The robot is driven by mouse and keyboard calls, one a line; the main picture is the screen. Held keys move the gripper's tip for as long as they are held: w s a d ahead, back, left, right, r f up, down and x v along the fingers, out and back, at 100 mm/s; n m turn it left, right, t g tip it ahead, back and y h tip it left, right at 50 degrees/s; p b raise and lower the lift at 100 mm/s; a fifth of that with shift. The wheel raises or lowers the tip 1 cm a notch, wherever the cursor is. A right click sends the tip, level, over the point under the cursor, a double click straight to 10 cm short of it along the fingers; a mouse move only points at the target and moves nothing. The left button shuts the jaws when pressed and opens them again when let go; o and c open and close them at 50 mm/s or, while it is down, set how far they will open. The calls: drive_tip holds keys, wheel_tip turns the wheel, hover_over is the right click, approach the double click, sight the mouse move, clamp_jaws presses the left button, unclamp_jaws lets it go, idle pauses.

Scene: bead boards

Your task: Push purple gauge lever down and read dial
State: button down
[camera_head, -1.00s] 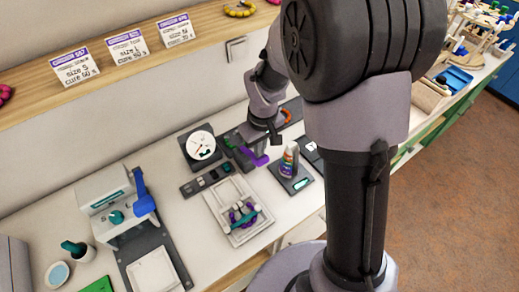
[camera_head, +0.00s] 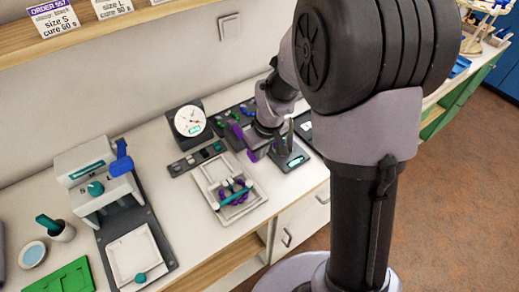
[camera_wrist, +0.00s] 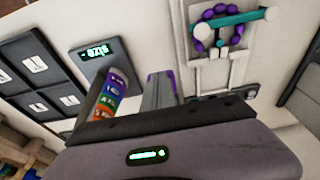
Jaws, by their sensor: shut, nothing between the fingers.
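The gauge with a round white dial (camera_head: 189,121) stands against the wall in the head view. Its needle and small green readout are too small to read. My gripper is shut and empty, low over the counter. I cannot tell whether it touches the bar. In the wrist view my gripper (camera_wrist: 160,88) shows as grey fingers with purple edges. The dial and lever cannot be made out there.
A pale tray (camera_head: 215,193) holds purple beads and a teal rod in front of the gauge. A white press (camera_head: 95,180) with a blue handle stands left.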

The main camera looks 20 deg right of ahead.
drive_tip(key=shift+s+f+b, duration=0.2)
drive_tip(key=shift+f+b, duration=0.4)
drive_tip(key=shift+f, duration=0.55)
drive_tip(key=shift+s+f, duration=0.15)
